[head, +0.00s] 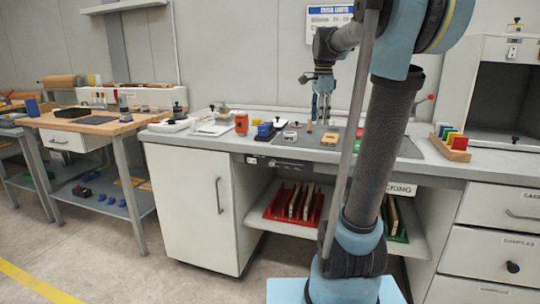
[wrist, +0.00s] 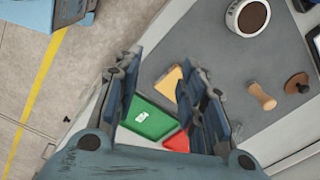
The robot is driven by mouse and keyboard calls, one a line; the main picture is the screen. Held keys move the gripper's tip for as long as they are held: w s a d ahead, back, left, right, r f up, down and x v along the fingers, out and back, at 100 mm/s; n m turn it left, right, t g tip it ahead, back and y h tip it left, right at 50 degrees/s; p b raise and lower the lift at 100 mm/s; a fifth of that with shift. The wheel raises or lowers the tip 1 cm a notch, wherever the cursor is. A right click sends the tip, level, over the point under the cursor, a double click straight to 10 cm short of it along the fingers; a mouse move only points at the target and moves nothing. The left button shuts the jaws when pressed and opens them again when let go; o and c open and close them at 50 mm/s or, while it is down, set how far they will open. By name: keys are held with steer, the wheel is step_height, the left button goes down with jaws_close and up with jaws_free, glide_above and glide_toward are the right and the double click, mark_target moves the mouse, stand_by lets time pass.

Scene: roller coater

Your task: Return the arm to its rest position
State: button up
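My arm (head: 384,140) rises in front of the bench in the head view and bends at the top toward the left. My gripper (head: 322,112) hangs down over the back half of the bench top. In the wrist view my gripper (wrist: 160,105) has its two fingers wide apart, with nothing held between them. Green, yellow and red flat pieces (wrist: 152,120) show below and beyond the fingers, partly hidden by them.
The bench (head: 290,146) carries a grey mat (wrist: 225,75), an orange container (head: 241,123), small tools and a rack of coloured blocks (head: 452,148). The wrist view shows a cup (wrist: 248,17) and a wooden handle (wrist: 262,96). A red tray (head: 290,206) sits below. Floor is clear at left.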

steer(key=s+f+n+t, duration=0.1)
steer(key=s+f+n, duration=1.5)
steer(key=s+f, duration=1.1)
steer(key=shift+s+f+t, duration=0.2)
steer(key=shift+t, duration=0.1)
steer(key=shift+w+d+f, duration=0.1)
steer(key=shift+w+f, duration=0.1)
steer(key=shift+w, duration=0.25)
